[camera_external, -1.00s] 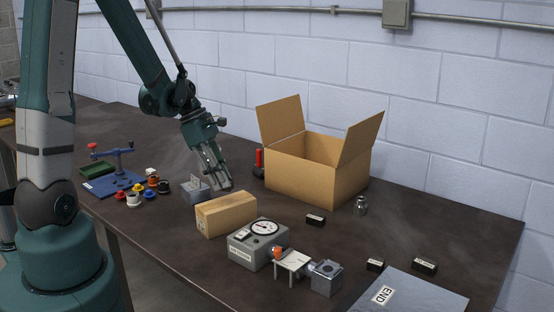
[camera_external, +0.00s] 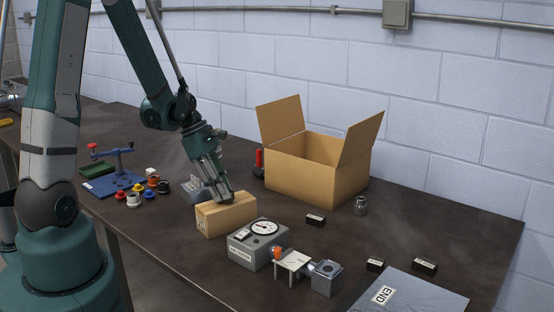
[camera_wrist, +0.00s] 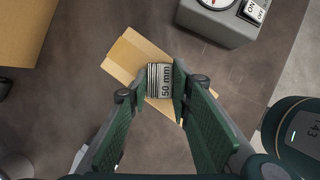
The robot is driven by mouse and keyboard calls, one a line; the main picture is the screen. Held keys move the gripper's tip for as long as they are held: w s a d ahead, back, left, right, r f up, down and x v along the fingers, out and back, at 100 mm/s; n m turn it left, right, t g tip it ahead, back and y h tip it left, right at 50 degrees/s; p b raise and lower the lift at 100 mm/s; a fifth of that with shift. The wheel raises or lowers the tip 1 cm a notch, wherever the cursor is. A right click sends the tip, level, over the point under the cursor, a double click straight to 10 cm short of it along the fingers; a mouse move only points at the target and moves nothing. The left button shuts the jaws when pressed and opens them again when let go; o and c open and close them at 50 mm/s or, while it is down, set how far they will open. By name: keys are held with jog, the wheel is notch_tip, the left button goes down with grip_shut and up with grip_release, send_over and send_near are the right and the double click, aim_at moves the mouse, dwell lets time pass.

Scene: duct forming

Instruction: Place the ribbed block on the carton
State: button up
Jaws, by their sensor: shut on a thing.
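The ribbed block (camera_wrist: 160,80) is silver-grey with a "50 mm" label and sits between my fingertips in the wrist view. My gripper (camera_wrist: 158,88) is shut on it. In the external view my gripper (camera_external: 222,196) points down at the top of the small closed carton (camera_external: 226,218), and the block is mostly hidden by the fingers. The carton also shows in the wrist view (camera_wrist: 124,58), beneath the block and turned at an angle. I cannot tell whether the block touches the carton's top.
A large open cardboard box (camera_external: 300,176) stands behind the carton. A grey dial gauge box (camera_external: 245,250) is close by in front. A grey block (camera_external: 190,187) is behind my gripper. A blue stand (camera_external: 115,182) and several small coloured parts lie left.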

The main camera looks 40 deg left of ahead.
jog(key=shift+f, duration=0.25)
jog(key=o, duration=1)
jog(key=shift+r, duration=0.25)
jog(key=shift+p+v, duration=0.4)
jog(key=shift+v, duration=5.55)
jog(key=shift+s, duration=0.1)
